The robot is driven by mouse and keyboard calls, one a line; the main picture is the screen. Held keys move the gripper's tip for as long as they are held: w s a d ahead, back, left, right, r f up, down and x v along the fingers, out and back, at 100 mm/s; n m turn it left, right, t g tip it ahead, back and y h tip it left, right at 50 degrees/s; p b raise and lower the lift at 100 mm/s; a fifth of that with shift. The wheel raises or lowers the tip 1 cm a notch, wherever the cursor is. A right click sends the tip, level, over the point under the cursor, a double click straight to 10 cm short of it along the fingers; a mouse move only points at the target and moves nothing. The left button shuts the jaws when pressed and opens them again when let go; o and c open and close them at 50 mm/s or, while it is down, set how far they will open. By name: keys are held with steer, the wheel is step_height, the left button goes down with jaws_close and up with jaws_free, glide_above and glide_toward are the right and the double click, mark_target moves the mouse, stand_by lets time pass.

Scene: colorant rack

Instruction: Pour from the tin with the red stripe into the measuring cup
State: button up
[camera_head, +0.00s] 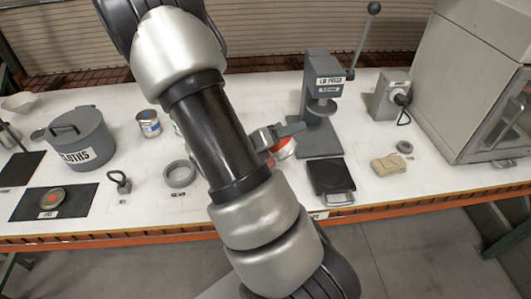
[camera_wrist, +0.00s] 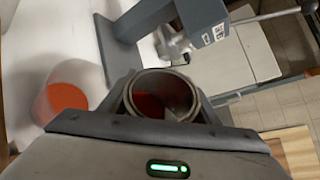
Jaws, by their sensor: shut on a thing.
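My gripper (camera_wrist: 163,98) is shut on an open tin (camera_wrist: 187,80) and holds it above the table. The tin's mouth faces the wrist camera, with red paint gathered on the left side inside, which is the table side. The tin looks tilted; its stripe is hidden in this view. The measuring cup (camera_wrist: 66,100), translucent and with red-orange liquid in it, is left of the tin in the wrist view, apart from it in the picture. No stream is visible. In the head view my gripper (camera_head: 288,131) is partly behind my arm, with a red-orange patch beside it that I cannot identify.
A grey press (camera_head: 322,100) with a raised lever stands close to my gripper.

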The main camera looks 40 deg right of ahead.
steer(key=shift+f+n, duration=0.2)
steer(key=shift+n, duration=0.2)
stand_by(1.1)
steer(key=shift+w+r+n+g+h+p, duration=0.1)
steer(key=shift+r+n+g+h+p, duration=0.55)
steer(key=shift+n, duration=0.75)
stand_by(3.6)
stand_by(1.0)
